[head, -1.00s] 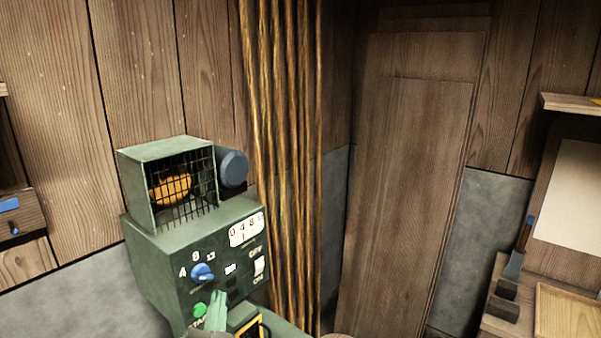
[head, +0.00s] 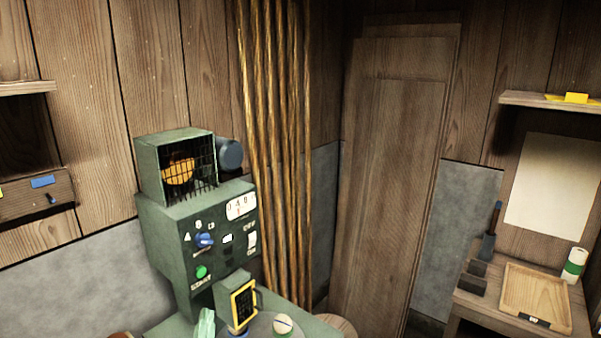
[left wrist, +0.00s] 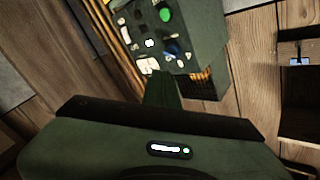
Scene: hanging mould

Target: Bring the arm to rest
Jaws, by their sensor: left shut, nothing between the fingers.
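My right gripper is in neither view.
The machine has a caged lamp-like orange part (head: 178,172), a blue knob (head: 204,240) and a green button (head: 201,272). A small yellow-framed panel (head: 243,303) and a round white piece (head: 282,324) stand by its base. A bench with a wooden tray (head: 535,290) is at right.

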